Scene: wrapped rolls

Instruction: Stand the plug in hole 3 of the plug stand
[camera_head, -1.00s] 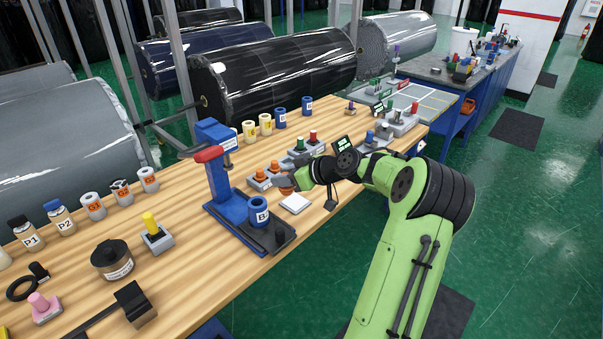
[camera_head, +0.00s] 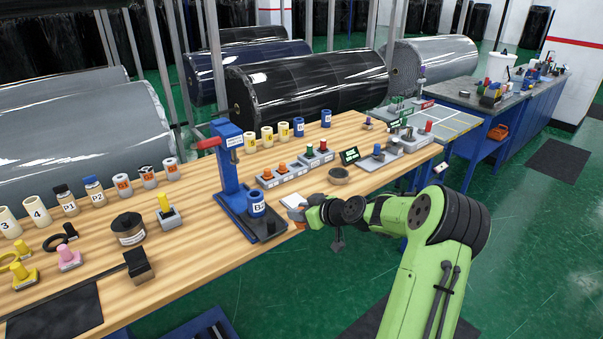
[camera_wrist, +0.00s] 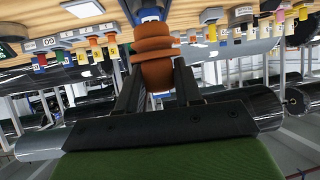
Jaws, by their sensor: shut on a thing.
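My gripper (camera_head: 299,217) is shut on an orange-brown ribbed plug (camera_wrist: 153,50), which fills the space between the fingers in the wrist view. In the head view the gripper is at the table's front edge, beside a white square pad, and the held plug is small and partly hidden. A grey plug stand (camera_head: 291,174) is farther back on the table, apart from the gripper.
A blue press (camera_head: 228,165) with a blue cup (camera_head: 256,203) stands left of my gripper. A dark round bowl (camera_head: 339,176) lies to the right. Another grey stand (camera_head: 378,160) holds a blue plug. Labelled rolls line the table's back. The table's right front has some bare wood.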

